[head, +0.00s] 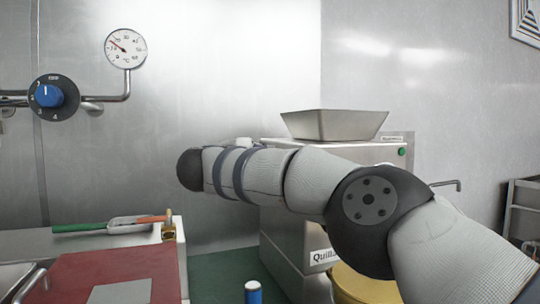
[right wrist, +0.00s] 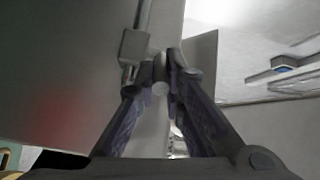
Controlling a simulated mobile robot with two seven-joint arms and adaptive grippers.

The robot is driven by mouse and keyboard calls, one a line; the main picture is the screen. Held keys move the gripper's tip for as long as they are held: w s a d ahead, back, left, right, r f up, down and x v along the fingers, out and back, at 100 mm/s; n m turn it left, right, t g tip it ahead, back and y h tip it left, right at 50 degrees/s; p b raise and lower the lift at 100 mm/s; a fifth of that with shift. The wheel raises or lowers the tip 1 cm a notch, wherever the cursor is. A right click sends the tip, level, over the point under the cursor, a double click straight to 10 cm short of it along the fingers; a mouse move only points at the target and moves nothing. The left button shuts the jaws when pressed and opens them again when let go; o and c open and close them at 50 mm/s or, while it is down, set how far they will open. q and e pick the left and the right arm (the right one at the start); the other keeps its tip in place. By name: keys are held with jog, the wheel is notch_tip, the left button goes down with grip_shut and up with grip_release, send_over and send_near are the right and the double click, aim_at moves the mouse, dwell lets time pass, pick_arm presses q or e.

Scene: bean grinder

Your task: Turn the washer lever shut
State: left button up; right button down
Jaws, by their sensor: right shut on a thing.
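In the right wrist view my right gripper (right wrist: 156,70) is shut on a small rounded grey metal end, which looks like the washer lever (right wrist: 160,87). A fingertip stands on each side of it. A block (right wrist: 133,47) with a thin rod rising from it sits just left of the fingertips, close to a large grey panel (right wrist: 60,70). How far the lever is turned I cannot tell. In the head view my right arm crosses from the lower right, and its gripper and the lever do not show. My left gripper is in neither view.
A steel machine (head: 290,235) with a tray-like hopper (head: 333,125) stands behind my right arm. A yellow container (head: 365,287) is below the arm. A gauge (head: 126,48) and blue knob (head: 48,95) are at left. A green-handled tool (head: 85,228) lies beyond a red board (head: 120,262).

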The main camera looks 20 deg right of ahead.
jog(key=shift+r, duration=0.15)
jog(key=c, duration=1.7)
grip_release()
jog(key=shift+d, duration=0.1)
jog(key=shift+o, duration=0.2)
